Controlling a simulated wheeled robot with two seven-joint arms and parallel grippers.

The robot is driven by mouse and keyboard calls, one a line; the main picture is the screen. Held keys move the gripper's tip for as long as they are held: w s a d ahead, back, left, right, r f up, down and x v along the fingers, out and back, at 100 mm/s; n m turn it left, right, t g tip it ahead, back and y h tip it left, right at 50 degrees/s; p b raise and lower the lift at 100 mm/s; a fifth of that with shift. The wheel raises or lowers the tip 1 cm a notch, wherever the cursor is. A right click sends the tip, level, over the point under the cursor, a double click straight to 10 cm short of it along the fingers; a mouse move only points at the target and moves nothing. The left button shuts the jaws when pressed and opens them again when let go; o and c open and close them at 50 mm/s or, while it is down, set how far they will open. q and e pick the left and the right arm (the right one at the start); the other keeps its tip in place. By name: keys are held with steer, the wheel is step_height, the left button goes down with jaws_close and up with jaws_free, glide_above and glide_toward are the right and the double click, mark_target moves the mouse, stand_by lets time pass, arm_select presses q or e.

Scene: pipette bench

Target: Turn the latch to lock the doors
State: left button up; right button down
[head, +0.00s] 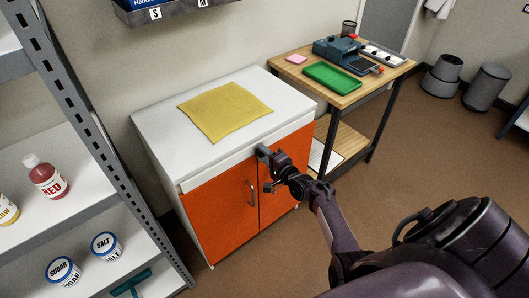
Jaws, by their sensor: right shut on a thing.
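A white cabinet (160,133) has two orange doors, the left door (218,215) and the right door (291,168). Both doors look closed, with their edges meeting in the middle. The left door's metal handle (252,194) shows. My right gripper (264,155) is at the top of the seam between the doors, just under the white top. It is shut on the latch there, which is mostly hidden by the gripper, so its angle cannot be told. The dark wrist also covers part of the right door. My left gripper is out of view.
A yellow cloth (226,110) lies on the cabinet top. A grey shelf (100,140) with bottles and jars stands close at left. A wooden bench (352,98) with a green tray (332,77) stands at right. The brown floor (430,160) is open at right.

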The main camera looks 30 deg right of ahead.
steer(key=shift+m, duration=0.9)
steer(key=c, duration=1)
jaws_free()
steer(key=s+p, duration=0.1)
steer(key=s, duration=0.6)
steer(key=shift+s+d+r, duration=0.3)
steer(key=shift+s, duration=0.1)
